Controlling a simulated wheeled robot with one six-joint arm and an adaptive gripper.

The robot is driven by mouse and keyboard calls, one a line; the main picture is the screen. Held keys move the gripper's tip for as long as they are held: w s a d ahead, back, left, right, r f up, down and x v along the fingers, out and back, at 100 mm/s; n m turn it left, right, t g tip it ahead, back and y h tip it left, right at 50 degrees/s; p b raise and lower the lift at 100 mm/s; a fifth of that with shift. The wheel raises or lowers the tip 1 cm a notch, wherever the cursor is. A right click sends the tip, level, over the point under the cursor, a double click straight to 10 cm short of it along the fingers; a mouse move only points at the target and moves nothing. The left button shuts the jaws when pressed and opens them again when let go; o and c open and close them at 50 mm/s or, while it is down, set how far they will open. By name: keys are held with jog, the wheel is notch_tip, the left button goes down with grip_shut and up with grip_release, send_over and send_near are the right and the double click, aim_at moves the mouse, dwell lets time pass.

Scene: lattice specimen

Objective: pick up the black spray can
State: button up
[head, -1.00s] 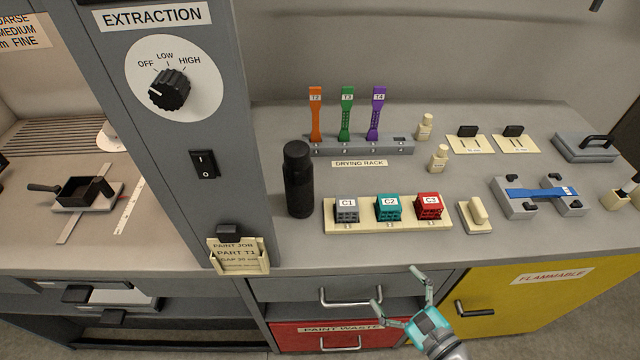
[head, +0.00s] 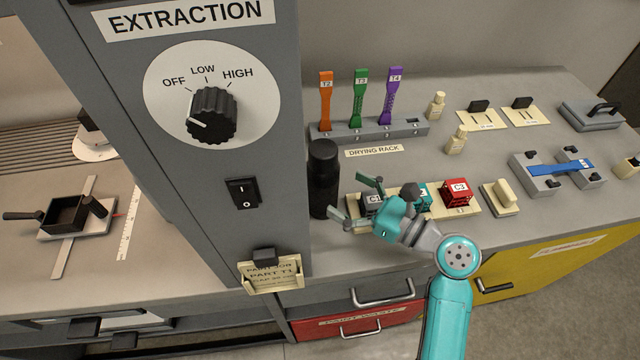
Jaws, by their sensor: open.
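The black spray can (head: 323,182) stands upright on the grey worktop, close beside the right side of the extraction panel. My gripper (head: 354,203) is open, just to the right of the can. Its two fingers point left toward the can, one farther back and one nearer the front, with nothing seen between them. I cannot tell whether a fingertip touches the can. My gripper and wrist hide part of the cube tray behind them.
The cream tray (head: 468,211) with grey, teal and red cubes lies right of the can. The drying rack (head: 412,129) with orange, green and purple specimens stands behind. The extraction panel (head: 207,190) walls off the can's left side. A cream block (head: 502,198) lies farther right.

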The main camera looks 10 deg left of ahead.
aim_at(323, 148)
jog(key=shift+x, duration=3)
jog(key=shift+s, duration=0.1)
jog(key=c, duration=1.6)
notch_tip(323, 148, up, 13)
jog(key=shift+r, duration=0.1)
